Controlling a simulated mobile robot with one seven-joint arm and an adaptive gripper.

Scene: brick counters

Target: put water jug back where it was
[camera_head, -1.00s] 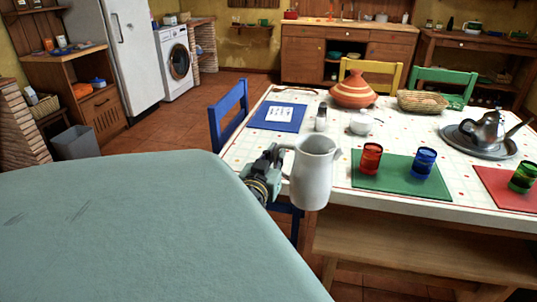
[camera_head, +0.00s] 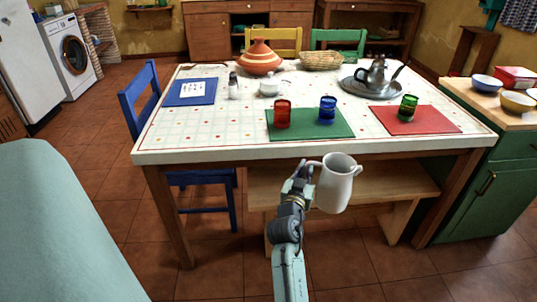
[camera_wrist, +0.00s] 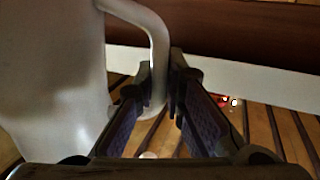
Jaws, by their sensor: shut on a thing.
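The white water jug (camera_head: 336,187) is held roughly upright in front of the dining table's near edge, apart from the tabletop. My gripper (camera_head: 306,168) is shut on its handle. In the wrist view the jug's body (camera_wrist: 50,75) fills the left side, and its handle (camera_wrist: 158,60) runs down between the two fingers (camera_wrist: 165,95). The dining table (camera_head: 200,142) has a white patterned top. I cannot tell from these frames where the jug stood before.
A green placemat (camera_head: 300,132) bears a red glass (camera_head: 283,114) and a blue glass (camera_head: 327,110). A red placemat (camera_head: 435,125) bears a green glass (camera_head: 408,107). A teapot (camera_head: 373,75) stands on a tray behind. A bench (camera_head: 400,180) is under the table. The table's front left is bare.

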